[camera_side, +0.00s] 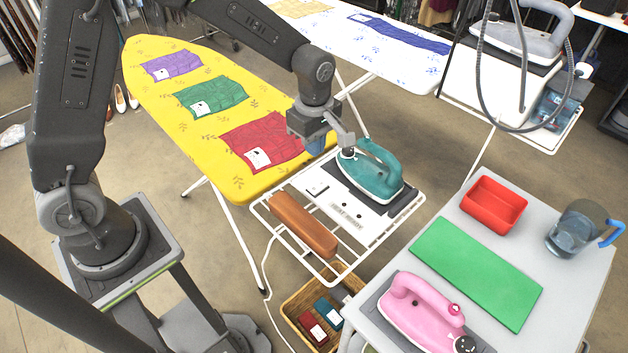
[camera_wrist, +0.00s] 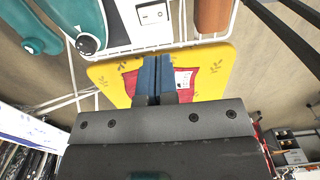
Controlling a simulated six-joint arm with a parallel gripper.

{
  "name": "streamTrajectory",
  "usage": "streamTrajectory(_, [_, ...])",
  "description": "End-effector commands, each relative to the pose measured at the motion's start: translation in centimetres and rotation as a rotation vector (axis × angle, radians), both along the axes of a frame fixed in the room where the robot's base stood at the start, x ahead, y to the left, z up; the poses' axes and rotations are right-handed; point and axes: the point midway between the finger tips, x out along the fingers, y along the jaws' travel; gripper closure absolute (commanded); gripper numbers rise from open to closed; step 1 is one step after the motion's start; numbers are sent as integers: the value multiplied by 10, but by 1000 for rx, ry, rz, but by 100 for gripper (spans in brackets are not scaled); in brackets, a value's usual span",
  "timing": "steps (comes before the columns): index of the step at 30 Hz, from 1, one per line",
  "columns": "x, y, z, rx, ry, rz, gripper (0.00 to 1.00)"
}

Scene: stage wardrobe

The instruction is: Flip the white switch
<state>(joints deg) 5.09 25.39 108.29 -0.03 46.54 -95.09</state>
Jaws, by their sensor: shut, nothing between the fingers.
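The white switch (camera_wrist: 152,13) is a small rocker on a white panel, near the top edge of the wrist view. In the side view the switch (camera_side: 317,188) sits on the white panel of the iron rest (camera_side: 350,208), left of the teal iron (camera_side: 372,172). My gripper (camera_side: 316,146) is above the near end of the yellow ironing board, behind and above the switch and apart from it. In the wrist view its blue fingers (camera_wrist: 152,72) are together with nothing between them. The switch's tilt is too small to tell.
The teal iron, with its dark dial (camera_wrist: 87,43), stands close to the switch. A brown roll (camera_side: 303,224) lies on the rack on the other side. The yellow board (camera_side: 150,95) carries folded cloths. A grey table (camera_side: 570,280) holds a pink iron (camera_side: 425,308) and a red tray (camera_side: 495,205).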

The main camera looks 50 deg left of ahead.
Motion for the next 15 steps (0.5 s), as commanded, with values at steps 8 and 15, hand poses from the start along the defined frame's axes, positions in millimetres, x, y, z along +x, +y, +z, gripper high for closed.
streamTrajectory(8, [-1, 0, -60, 1, 6, 0, 100])
streamTrajectory(15, [-1, 0, -98, 0, 4, 0, 100])
